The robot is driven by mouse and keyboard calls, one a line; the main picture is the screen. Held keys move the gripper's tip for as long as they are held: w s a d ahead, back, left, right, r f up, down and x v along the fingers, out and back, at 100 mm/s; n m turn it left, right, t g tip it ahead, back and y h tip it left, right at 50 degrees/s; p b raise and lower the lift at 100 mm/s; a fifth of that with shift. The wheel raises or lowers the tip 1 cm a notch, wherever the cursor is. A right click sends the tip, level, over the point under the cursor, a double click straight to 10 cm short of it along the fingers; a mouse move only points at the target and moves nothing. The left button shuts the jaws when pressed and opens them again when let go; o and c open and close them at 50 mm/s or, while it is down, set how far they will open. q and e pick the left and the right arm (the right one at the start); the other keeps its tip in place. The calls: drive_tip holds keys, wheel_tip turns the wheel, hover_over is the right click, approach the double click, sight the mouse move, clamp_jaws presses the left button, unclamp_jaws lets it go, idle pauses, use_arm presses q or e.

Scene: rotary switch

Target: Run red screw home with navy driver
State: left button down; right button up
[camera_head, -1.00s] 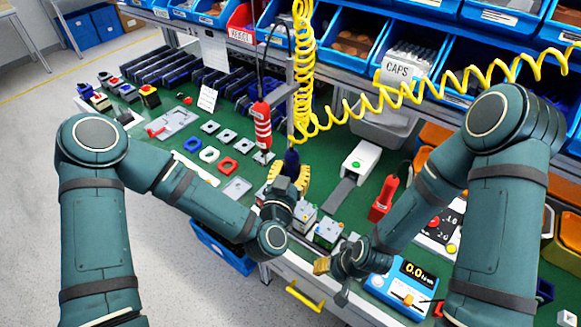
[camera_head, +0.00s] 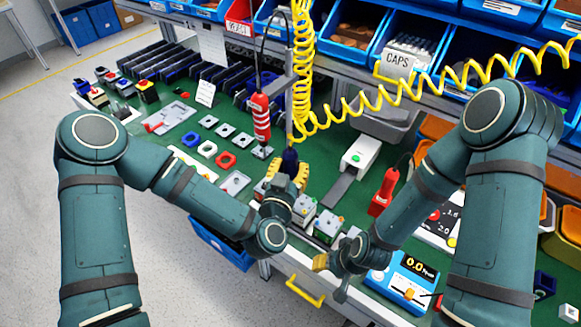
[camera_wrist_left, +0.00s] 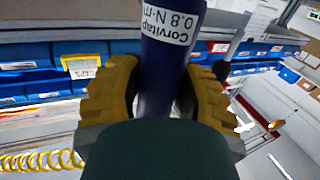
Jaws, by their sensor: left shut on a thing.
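My left gripper (camera_head: 287,174) is shut around the navy driver (camera_head: 290,159), which stands roughly upright between its yellow fingers. The left wrist view shows the driver (camera_wrist_left: 168,60) close up, with a white label reading 0.8 N·m. The driver's tip and the red screw are hidden or too small to make out.
A red-and-white driver (camera_head: 261,118) hangs behind my left gripper. A red tool (camera_head: 384,192) and a blue meter (camera_head: 402,281) reading 0.0 are on the right. Yellow coiled hose (camera_head: 303,70) hangs at the centre. Blue bins line the back.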

use_arm(q)
drive_tip(key=shift+f+b, duration=0.65)
drive_tip(key=shift+b, duration=0.1)
use_arm(e)
drive_tip(key=shift+f, duration=0.8)
idle(0.5)
use_arm(q)
drive_tip(key=shift+s+f+b, duration=0.25)
drive_tip(key=shift+s+b, duration=0.05)
drive_tip(key=shift+b, duration=0.4)
use_arm(e)
drive_tip(key=shift+s+d+f, duration=0.1)
drive_tip(key=shift+s+f, duration=0.05)
drive_tip(key=shift+f, duration=0.4)
idle(1.3)
